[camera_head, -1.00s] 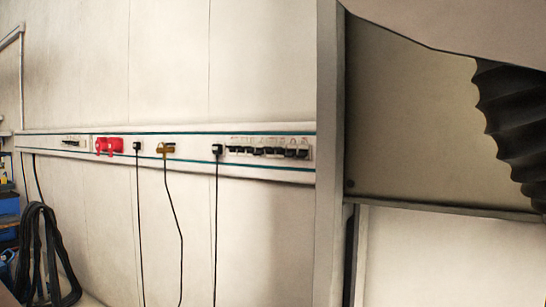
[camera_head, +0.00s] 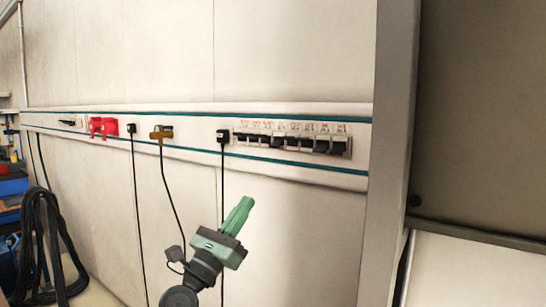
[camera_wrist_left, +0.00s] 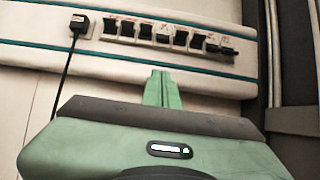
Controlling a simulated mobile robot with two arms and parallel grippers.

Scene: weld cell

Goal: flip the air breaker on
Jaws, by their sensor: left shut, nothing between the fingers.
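A row of several breakers (camera_head: 292,142) with mostly black levers sits in the white wall trunking, with small labels above too small to read. I cannot tell which one is the air breaker. The row also shows in the left wrist view (camera_wrist_left: 165,36), where one lever near the middle looks lighter. My left gripper (camera_head: 246,203), green, is in front of the wall, below and left of the breakers in the head view. Its green fingers (camera_wrist_left: 160,76) are shut with nothing between them and point up towards the row, apart from it. My right gripper is not in view.
A black plug (camera_head: 222,136) with a hanging cable is just left of the breakers. A brass-coloured plug (camera_head: 161,132) and red sockets (camera_head: 103,126) are further left. A grey post (camera_head: 388,150) stands right of the row. Black hose (camera_head: 50,235) hangs at the far left.

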